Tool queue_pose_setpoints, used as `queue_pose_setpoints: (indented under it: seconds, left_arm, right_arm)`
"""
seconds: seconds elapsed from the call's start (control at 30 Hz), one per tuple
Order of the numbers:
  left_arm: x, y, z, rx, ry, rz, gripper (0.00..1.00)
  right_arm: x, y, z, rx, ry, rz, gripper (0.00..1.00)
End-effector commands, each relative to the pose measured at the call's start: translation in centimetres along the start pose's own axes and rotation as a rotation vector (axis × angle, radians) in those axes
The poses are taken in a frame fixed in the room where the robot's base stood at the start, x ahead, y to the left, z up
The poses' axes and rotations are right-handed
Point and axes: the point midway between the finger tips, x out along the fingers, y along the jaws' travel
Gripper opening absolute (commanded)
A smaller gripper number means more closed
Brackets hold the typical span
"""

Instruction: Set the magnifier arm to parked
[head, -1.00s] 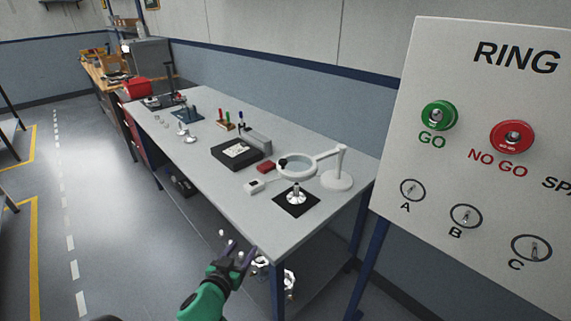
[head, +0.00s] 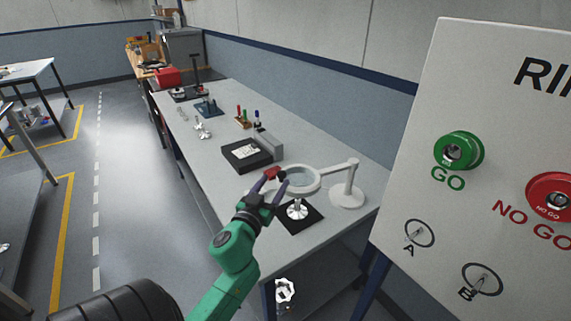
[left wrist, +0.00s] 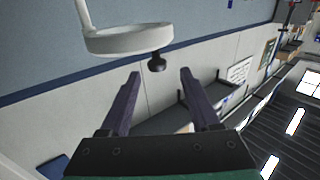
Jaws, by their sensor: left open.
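The white magnifier (head: 348,197) stands on the near end of the grey bench, on a round base with a post. Its arm reaches left, holding the ring-shaped lens head (head: 300,190) above a black mat with a metal part. A dark knob (head: 281,177) sits on the head's left side. My left gripper (head: 275,180) is open at the knob, fingers pointing up toward it. In the left wrist view the lens head (left wrist: 127,41) is above the fingers, and the knob (left wrist: 157,62) shows between and just beyond the fingertips (left wrist: 160,73). My right gripper is out of view.
The black mat (head: 312,219) bears a shiny metal part (head: 297,209). A black tray (head: 236,163) and a grey block (head: 268,146) lie behind the gripper. A panel (head: 400,190) with GO and NO GO buttons stands at right.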

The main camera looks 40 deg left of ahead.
Motion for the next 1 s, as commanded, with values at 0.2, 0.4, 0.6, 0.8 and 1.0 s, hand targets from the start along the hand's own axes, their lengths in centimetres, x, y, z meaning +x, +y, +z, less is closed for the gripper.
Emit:
queue_pose_setpoints:
  seconds: [0.2, 0.4, 0.6, 0.8, 1.0]
  left_arm:
    - [5.6, 0.0, -0.2, 0.000, 0.001, -0.001, 0.63]
    - [7.8, 0.0, 0.0, -0.001, -0.001, 0.000, 0.63]
    - [7.9, 0.0, 0.1, -0.001, -0.002, 0.000, 0.63]
    - [7.8, 0.0, 0.1, -0.001, -0.002, 0.000, 0.00]
    - [7.8, 0.1, 0.1, -0.001, -0.002, 0.001, 0.00]
  right_arm:
    - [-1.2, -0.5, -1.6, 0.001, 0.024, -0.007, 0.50]
    - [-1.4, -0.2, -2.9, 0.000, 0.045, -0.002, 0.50]
    - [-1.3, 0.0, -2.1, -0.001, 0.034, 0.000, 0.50]
    - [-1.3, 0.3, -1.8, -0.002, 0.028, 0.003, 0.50]
    - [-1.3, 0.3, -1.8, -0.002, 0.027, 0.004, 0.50]
